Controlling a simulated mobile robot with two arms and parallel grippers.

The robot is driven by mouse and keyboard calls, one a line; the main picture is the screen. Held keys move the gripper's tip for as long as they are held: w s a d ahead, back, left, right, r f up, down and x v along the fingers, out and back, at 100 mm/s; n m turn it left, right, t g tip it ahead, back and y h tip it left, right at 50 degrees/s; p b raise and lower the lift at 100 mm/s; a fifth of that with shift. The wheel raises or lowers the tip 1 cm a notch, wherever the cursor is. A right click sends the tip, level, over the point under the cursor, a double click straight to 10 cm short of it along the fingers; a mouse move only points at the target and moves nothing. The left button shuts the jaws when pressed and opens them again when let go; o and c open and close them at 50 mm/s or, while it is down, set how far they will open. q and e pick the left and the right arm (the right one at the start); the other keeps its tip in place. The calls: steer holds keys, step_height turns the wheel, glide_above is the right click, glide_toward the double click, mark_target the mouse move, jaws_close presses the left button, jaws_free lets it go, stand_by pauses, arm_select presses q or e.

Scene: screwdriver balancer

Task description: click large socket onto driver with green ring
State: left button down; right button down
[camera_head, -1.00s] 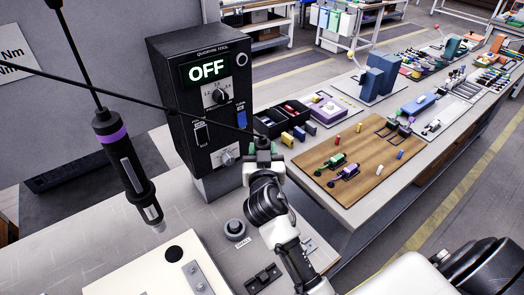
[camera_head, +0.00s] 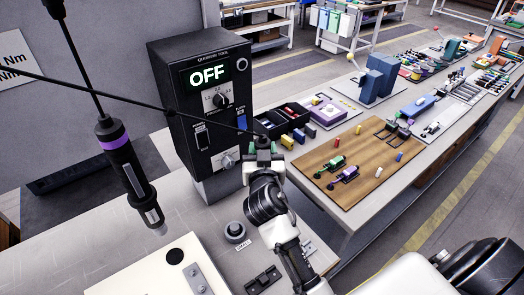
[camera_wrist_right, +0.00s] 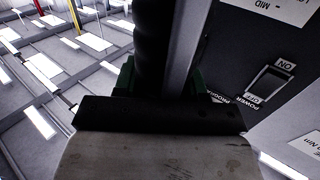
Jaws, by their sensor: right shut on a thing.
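My right gripper (camera_head: 263,150) is beside the right face of the black control box. It is shut on a dark tool at the end of a black cable; green parts show on both sides of the grip. In the right wrist view a black cylinder (camera_wrist_right: 152,45) rises beyond the gripper, with green on either side (camera_wrist_right: 125,76). I cannot tell whether the green is the tool's ring. A grey round socket-like piece (camera_head: 235,231) stands on the bench by a small label I cannot read surely. My left gripper is not in view.
A driver with a purple ring (camera_head: 115,140) hangs from a cable at left. The control box (camera_head: 210,115) reads OFF. A pale plate (camera_head: 135,275) with a dark round spot lies front left. A second bench (camera_head: 330,205) with a wooden board is at right.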

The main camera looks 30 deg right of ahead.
mark_target(263, 140)
steer(key=shift+s+r+p, duration=0.1)
steer(key=shift+r+p, duration=1.9)
steer(key=shift+r, duration=0.9)
